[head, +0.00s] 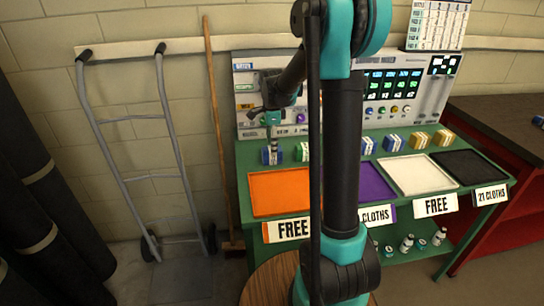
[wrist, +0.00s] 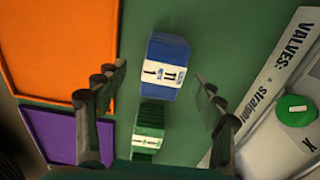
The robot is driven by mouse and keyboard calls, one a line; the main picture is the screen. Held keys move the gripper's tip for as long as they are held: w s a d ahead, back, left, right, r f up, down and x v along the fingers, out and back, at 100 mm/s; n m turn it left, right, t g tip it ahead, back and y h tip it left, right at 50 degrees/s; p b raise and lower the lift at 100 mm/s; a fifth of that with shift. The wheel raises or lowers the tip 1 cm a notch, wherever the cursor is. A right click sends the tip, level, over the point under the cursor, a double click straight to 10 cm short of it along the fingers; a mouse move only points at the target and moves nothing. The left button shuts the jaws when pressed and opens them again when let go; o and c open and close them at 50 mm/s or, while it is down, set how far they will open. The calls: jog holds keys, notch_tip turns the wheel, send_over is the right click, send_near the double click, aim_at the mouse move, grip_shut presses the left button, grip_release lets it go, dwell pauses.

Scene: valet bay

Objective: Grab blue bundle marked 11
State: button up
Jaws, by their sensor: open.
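A blue bundle (head: 266,157) with a white band stands at the left end of the row of bundles on the green bench. In the wrist view the same blue bundle (wrist: 168,50) shows dark strokes on its band that look like 11. My gripper (head: 273,143) points down right over it. In the wrist view my gripper (wrist: 161,75) is open, with one finger on each side of the bundle and visible gaps between. It holds nothing. Whether the fingertips are down at the bundle's height is hard to tell.
A green bundle (wrist: 149,125) sits close to the blue one. More blue bundles (head: 366,146) and yellow bundles (head: 418,140) stand farther right. Orange (head: 279,192), purple (head: 375,182), white (head: 415,174) and black (head: 468,166) trays lie in front. A control panel (head: 400,85) rises behind.

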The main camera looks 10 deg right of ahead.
jog(key=shift+w+f, duration=0.15)
jog(key=shift+f, duration=1.2)
jog(key=shift+w+f, duration=0.1)
jog(key=shift+f, duration=1.2)
jog(key=shift+c, duration=0.6)
jog(key=c, duration=1.2)
